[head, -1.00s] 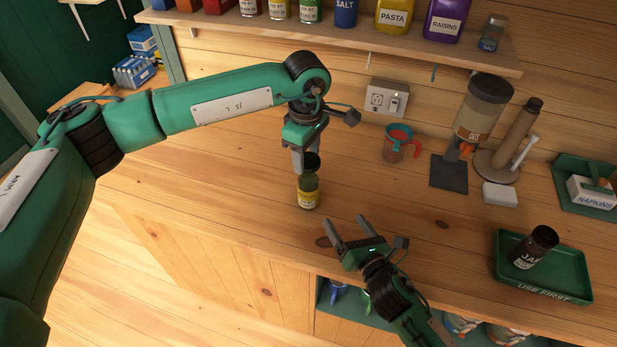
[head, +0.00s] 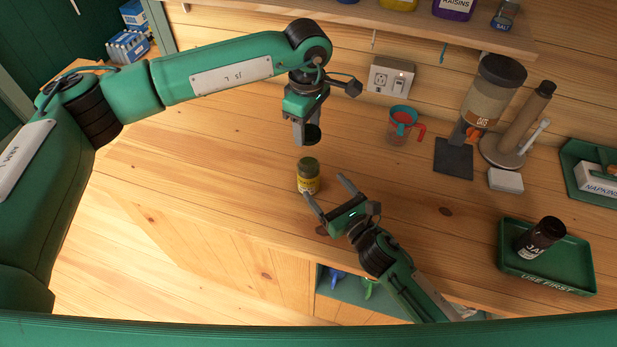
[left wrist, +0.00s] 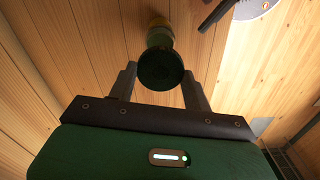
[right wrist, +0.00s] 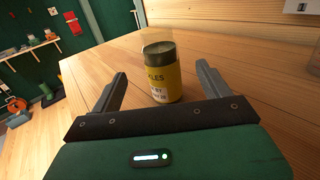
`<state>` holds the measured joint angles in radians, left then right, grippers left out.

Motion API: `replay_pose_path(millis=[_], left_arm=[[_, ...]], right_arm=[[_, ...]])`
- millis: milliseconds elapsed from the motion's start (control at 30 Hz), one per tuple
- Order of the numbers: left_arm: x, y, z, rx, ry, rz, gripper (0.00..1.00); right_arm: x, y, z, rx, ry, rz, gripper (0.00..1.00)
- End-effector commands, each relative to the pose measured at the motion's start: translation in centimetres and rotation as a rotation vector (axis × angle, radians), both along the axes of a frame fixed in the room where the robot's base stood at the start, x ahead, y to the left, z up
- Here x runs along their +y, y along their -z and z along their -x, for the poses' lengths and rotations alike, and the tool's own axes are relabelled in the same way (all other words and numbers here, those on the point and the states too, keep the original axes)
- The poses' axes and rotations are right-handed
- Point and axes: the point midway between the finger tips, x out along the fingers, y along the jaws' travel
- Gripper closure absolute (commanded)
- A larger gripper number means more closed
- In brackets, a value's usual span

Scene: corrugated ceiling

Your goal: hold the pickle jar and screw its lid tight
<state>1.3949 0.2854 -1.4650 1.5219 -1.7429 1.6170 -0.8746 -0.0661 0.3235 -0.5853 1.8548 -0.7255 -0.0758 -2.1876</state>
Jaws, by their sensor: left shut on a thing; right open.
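The pickle jar (head: 308,178) stands upright on the wooden counter, with a yellow label and an open-looking dark green top; the label also shows in the right wrist view (right wrist: 160,80). My left gripper (head: 306,138) is above the jar, shut on the dark round lid (head: 313,134), which is apart from the jar. The lid fills the space between the fingers in the left wrist view (left wrist: 161,69), with the jar partly hidden behind it. My right gripper (head: 327,198) is open and empty, its fingers pointing at the jar from the front right, one on either side of its near space.
A measuring cup (head: 401,124), an oats dispenser (head: 490,95) and a paper towel stand (head: 520,125) stand at the back right. A green tray (head: 547,270) holds a dark jar (head: 540,237). A shelf (head: 440,35) hangs above. The counter left of the jar is clear.

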Motion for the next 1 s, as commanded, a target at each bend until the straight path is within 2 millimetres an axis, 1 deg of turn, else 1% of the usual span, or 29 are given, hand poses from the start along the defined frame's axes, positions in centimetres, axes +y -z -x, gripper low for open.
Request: replay_pose_path(millis=[33, 100, 300, 500, 667, 933, 967, 1000], left_arm=[[0.0, 0.0, 0.0, 0.0, 0.0, 0.0, 0.71], [0.0, 0.0, 0.0, 0.0, 0.0, 0.0, 0.71], [0.0, 0.0, 0.0, 0.0, 0.0, 0.0, 0.71], [0.0, 0.0, 0.0, 0.0, 0.0, 0.0, 0.71], [0.0, 0.0, 0.0, 0.0, 0.0, 0.0, 0.71], [0.0, 0.0, 0.0, 0.0, 0.0, 0.0, 0.71], [0.0, 0.0, 0.0, 0.0, 0.0, 0.0, 0.71], [0.0, 0.0, 0.0, 0.0, 0.0, 0.0, 0.71]], right_arm=[[0.5, -0.2, -0.9, -0.003, -0.001, -0.001, 0.21], [1.3, -0.1, -2.1, -0.003, 0.0, -0.002, 0.21], [3.3, -0.1, -5.1, -0.001, 0.0, -0.001, 0.21], [4.6, 0.0, -7.2, 0.0, 0.0, 0.0, 0.21], [5.0, 0.0, -7.8, 0.001, 0.0, -0.001, 0.21], [5.1, 0.0, -7.9, 0.001, 0.0, -0.001, 0.21], [5.1, 0.0, -7.9, 0.001, 0.0, -0.001, 0.23], [5.1, 0.0, -7.9, 0.001, 0.0, -0.001, 0.31]])
